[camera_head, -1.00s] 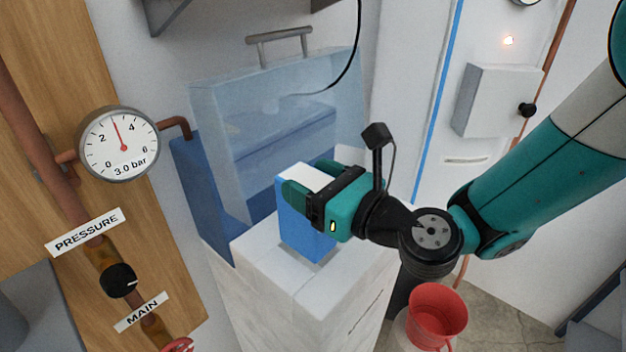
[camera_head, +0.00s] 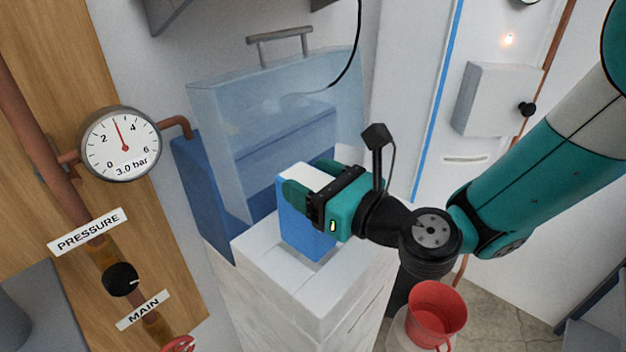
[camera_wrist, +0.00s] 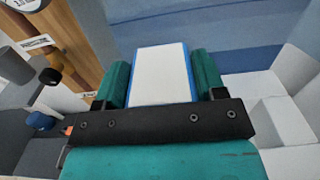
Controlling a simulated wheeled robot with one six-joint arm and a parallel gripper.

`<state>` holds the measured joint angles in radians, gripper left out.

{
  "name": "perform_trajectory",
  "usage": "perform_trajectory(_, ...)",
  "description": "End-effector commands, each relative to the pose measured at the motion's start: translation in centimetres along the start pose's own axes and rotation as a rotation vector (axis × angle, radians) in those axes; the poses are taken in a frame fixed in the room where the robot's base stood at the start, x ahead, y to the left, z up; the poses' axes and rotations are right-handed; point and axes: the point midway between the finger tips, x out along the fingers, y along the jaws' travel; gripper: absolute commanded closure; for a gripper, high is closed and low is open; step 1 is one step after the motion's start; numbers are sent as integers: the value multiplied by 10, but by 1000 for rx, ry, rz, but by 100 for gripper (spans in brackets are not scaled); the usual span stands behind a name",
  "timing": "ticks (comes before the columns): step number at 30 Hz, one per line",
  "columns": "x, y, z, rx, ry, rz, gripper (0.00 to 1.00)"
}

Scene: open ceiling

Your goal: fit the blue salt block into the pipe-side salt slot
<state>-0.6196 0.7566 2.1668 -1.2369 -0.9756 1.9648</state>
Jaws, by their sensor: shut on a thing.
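The blue salt block (camera_head: 305,226), with a white top, is held upright between the fingers of my gripper (camera_head: 306,187). In the wrist view the block's white top (camera_wrist: 161,76) lies between the two teal fingers (camera_wrist: 161,88). The block is over the top of a white cabinet (camera_head: 276,268), close to its upper surface. Whether its lower end touches or has entered an opening there cannot be told. No salt slot is clearly visible; the block and gripper cover part of the cabinet top.
A pale-blue transparent lid (camera_head: 235,135) with a handle stands behind the block, over a dark blue tank part (camera_head: 201,195). A pressure gauge (camera_head: 120,143) and pipe (camera_head: 58,160) are at left. A red bucket (camera_head: 437,312) is at lower right.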

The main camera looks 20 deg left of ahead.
Motion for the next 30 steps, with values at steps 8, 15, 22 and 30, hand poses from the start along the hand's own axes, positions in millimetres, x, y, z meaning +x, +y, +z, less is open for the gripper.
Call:
perform_trajectory(8,0,0,3,1,-7,-1,100)
perform_trajectory(15,0,0,4,1,-7,-1,100)
perform_trajectory(22,1,0,3,1,-7,0,100)
perform_trajectory(30,1,0,-2,1,-7,0,100)
